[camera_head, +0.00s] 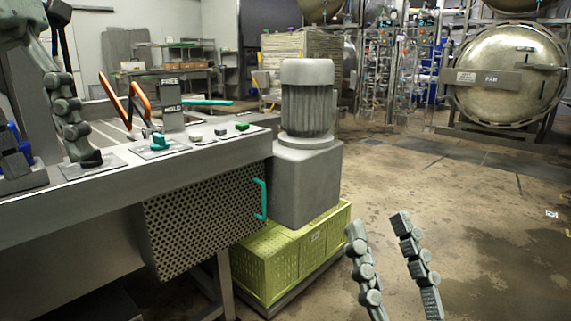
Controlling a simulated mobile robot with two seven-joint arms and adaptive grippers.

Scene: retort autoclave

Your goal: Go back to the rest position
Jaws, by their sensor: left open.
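My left gripper (55,163) is at the left over the grey machine's top panel (110,165). It is open, with one jointed finger reaching down close to a small plate on the panel. I cannot tell whether that fingertip touches the plate. Nothing shows between its fingers. My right gripper (378,227) is at the lower right, over the open floor. Its two fingers stand apart and it is empty. A teal knob (160,141) sits on the panel right of the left gripper, before a sign (171,98) with FREE on it.
A green button (242,126) is on the panel, and a mesh drawer with a teal handle (262,199) is below. A grey motor (307,105) stands beside it, with yellow-green crates (285,257) underneath. A round autoclave door (505,100) is at the back right. The floor at right is clear.

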